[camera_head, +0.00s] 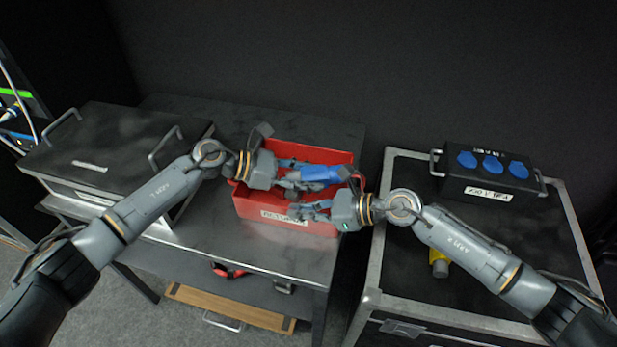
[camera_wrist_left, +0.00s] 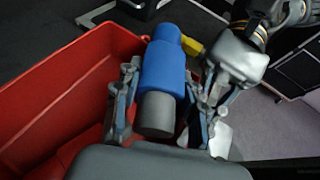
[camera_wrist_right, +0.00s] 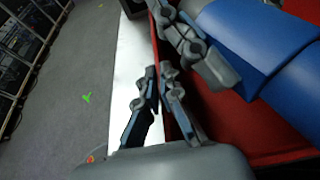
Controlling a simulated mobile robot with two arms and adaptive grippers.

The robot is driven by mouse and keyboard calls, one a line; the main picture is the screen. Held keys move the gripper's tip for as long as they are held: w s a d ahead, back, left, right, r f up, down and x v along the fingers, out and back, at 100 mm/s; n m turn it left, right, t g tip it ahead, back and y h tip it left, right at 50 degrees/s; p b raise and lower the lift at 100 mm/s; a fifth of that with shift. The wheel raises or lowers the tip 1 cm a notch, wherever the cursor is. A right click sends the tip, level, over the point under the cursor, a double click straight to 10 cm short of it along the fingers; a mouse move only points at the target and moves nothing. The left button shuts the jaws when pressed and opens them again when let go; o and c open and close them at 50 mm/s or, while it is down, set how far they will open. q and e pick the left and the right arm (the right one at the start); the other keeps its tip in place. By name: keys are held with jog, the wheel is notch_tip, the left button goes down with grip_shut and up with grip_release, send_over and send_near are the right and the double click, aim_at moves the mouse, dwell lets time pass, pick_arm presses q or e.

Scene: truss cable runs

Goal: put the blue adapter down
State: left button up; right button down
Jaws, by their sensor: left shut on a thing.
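The blue adapter (camera_head: 320,174) is a blue cylinder with a grey end; it also shows in the left wrist view (camera_wrist_left: 163,75). My left gripper (camera_head: 297,176) is shut on it, with a finger on each side. It is above the red bin (camera_head: 285,244), near the bin's right side; whether it touches the bin is unclear. My right gripper (camera_head: 303,211) is at the bin's front wall, just in front of the adapter and not holding it.
The bin stands on a dark table (camera_head: 250,255). A black case (camera_head: 90,150) is to the left. A flight case (camera_head: 500,250) on the right carries a box with several blue sockets (camera_head: 490,175) and a yellow connector (camera_head: 438,263).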

pick_arm(q)
jog(key=shift+f, duration=0.25)
jog(key=shift+f, duration=0.15)
jog(key=shift+f, duration=0.35)
jog(key=shift+f, duration=0.1)
jog(key=o, duration=1.3)
jog(key=shift+o, duration=0.2)
jog(key=shift+r, duration=0.25)
jog(key=v, duration=1.2)
jog(key=shift+r, duration=0.35)
